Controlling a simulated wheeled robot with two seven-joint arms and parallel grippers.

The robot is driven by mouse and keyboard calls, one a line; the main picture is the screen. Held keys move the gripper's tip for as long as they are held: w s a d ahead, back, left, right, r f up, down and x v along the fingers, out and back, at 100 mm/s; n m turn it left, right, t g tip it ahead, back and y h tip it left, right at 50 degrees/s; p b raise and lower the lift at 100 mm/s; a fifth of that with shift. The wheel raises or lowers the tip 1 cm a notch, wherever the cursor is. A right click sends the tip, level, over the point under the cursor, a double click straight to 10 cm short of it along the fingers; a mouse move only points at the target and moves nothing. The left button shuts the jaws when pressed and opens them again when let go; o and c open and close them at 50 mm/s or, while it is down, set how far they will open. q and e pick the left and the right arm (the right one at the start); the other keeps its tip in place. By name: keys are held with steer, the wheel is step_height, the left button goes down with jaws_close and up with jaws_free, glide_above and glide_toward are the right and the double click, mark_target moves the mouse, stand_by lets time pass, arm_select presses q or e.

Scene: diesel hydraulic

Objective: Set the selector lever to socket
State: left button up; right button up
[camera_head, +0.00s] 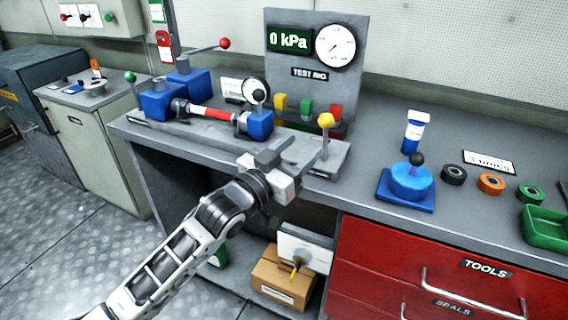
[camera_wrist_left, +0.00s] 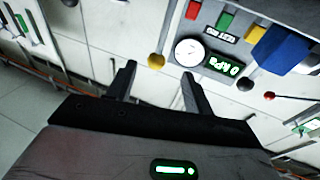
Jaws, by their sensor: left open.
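A lever with a yellow ball knob (camera_head: 326,121) stands upright at the right end of the grey test rig base (camera_head: 325,160). No readable label shows which lever is the selector. My left gripper (camera_head: 272,152) is in front of the rig's front edge, left of and below the yellow knob. In the left wrist view my left gripper (camera_wrist_left: 158,82) has its fingers apart with nothing held. The yellow knob (camera_wrist_left: 156,60) shows beyond the fingertips, within the gap in that view but not gripped. My right gripper is out of view.
A red-knobbed lever (camera_head: 224,44) and a green-knobbed lever (camera_head: 130,78) are at the rig's left. Blue blocks hold a red and white cylinder (camera_head: 207,113). The gauge panel (camera_head: 317,90) reads 0 kPa. A blue pump-like part (camera_head: 411,181) stands right. Rings and a green tray lie further right.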

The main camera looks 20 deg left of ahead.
arm_select(q)
steer(key=v, duration=0.4)
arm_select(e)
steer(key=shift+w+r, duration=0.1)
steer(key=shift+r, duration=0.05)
